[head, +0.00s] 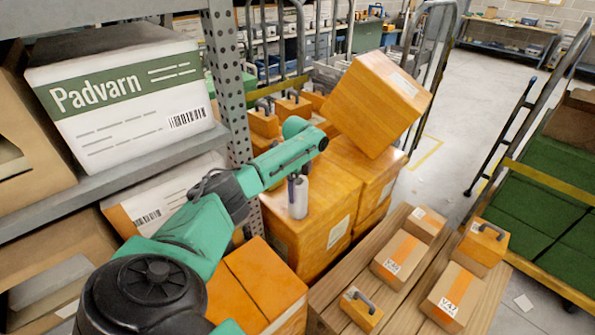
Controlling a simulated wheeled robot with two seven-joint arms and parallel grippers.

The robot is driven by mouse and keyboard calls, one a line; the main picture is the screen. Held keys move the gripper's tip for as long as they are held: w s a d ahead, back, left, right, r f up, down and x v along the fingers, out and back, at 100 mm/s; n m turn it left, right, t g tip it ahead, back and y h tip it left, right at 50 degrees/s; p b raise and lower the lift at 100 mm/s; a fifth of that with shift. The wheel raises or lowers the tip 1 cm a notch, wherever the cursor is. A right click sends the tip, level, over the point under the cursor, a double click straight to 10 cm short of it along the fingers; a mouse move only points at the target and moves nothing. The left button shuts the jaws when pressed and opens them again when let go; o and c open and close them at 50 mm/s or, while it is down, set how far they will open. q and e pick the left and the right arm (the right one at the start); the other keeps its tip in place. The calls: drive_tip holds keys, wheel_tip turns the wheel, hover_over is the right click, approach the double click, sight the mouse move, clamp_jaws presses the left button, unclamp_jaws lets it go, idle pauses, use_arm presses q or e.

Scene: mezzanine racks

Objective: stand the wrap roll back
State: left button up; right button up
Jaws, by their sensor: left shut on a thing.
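The wrap roll (298,202) is a small whitish cylinder, roughly upright, at the top of a large orange carton (322,222) in the middle of the head view. My left gripper (298,182) reaches down from the end of my green arm and is shut on the roll's upper part. The fingers and wrist partly hide the roll's top. I cannot tell whether its base touches the carton. My right gripper is not in view.
A tilted orange carton (375,103) rests on the stack behind. A grey rack upright (226,85) and a shelf with a Padvarn box (125,98) are close on the left. Small boxes (400,258) lie on a wooden pallet in front. Carts stand right; floor (470,120) is clear between.

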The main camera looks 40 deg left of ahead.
use_arm(q)
drive_tip(key=o, duration=1.2)
drive_tip(key=shift+c, duration=0.2)
wheel_tip(320, 180, up, 12)
drive_tip(key=b, duration=0.1)
drive_tip(key=shift+b, duration=0.35)
